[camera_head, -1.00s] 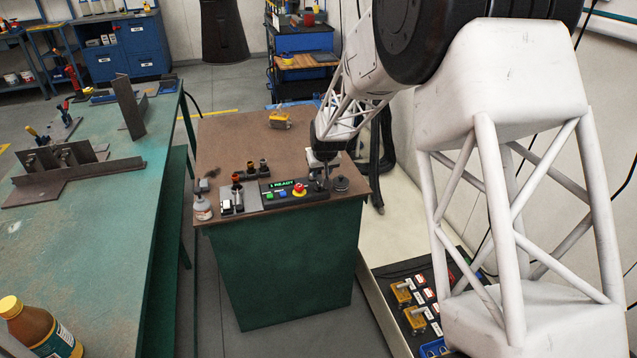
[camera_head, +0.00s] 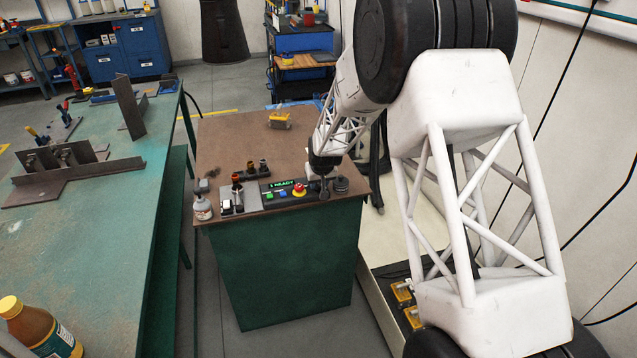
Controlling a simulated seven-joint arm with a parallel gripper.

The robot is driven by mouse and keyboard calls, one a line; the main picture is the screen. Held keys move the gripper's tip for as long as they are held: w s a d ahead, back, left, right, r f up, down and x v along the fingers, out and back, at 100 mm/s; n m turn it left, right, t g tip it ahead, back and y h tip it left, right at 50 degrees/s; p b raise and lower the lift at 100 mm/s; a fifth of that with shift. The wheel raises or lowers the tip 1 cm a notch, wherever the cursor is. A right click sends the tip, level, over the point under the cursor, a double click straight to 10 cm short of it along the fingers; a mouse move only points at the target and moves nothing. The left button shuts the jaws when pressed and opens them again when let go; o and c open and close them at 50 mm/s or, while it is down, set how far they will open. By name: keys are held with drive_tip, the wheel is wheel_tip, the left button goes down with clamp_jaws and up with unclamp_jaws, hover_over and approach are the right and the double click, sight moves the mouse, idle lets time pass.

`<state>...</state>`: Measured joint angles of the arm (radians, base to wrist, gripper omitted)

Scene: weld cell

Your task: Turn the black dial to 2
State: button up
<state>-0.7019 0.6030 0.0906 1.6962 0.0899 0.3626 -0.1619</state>
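The control panel (camera_head: 285,203) lies near the front edge of the brown-topped green bench. Its lit green display (camera_head: 284,184) reads what looks like "1 READY". It has green and blue buttons and a red stop button (camera_head: 299,189). My gripper (camera_head: 323,191) points down at the panel's right end, just right of the red button. The black dial is not clearly made out; the panel's right end is mostly hidden by my gripper. The fingers are too small and dark to show their opening or whether they touch anything.
A dark round object (camera_head: 341,185) stands close to the right of my gripper. A white bottle (camera_head: 202,208) and a switch box (camera_head: 232,202) are left of the panel. A yellow item (camera_head: 279,120) lies farther back. The middle of the bench top (camera_head: 225,145) is clear.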

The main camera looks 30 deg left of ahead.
drive_tip(key=shift+f, duration=0.15)
clamp_jaws()
drive_tip(key=shift+f, duration=0.1)
idle(0.3)
